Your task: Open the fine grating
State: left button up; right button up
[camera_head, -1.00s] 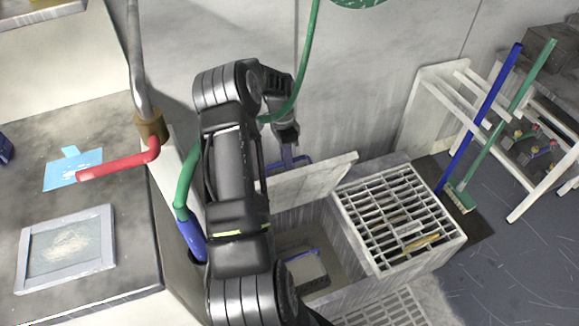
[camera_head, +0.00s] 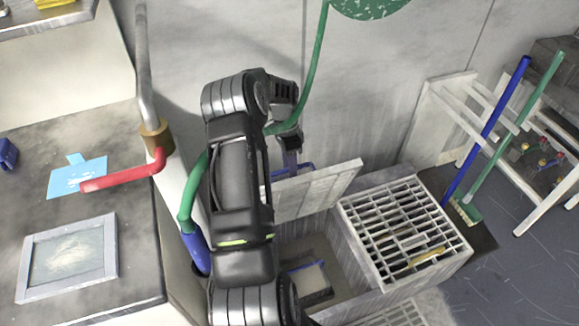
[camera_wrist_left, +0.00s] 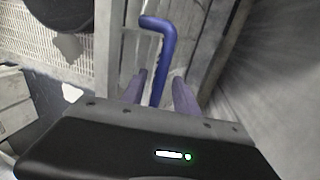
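A pale grating panel (camera_head: 320,190) with a blue handle (camera_head: 293,168) stands tilted up at the back of the sink-like pit, near the wall; I take it as the fine grating. Its face shows too little to tell its mesh. My left gripper (camera_head: 291,158) points down at this handle. In the left wrist view the handle (camera_wrist_left: 160,75) runs between my two fingers (camera_wrist_left: 160,88), with narrow gaps seeming to show on both sides, so the gripper looks open. My right gripper is not in view.
A coarse grating (camera_head: 405,230) covers the right part of the trough. The open pit (camera_head: 335,265) holds a small blue-edged object. A red pipe (camera_head: 125,178) and a green hose (camera_head: 310,75) are near my left arm. Brooms (camera_head: 490,125) lean at the right.

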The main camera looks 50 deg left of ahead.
pick_arm(q)
jog(key=v, duration=0.7)
jog(key=shift+r, duration=0.4)
jog(key=shift+f, duration=0.1)
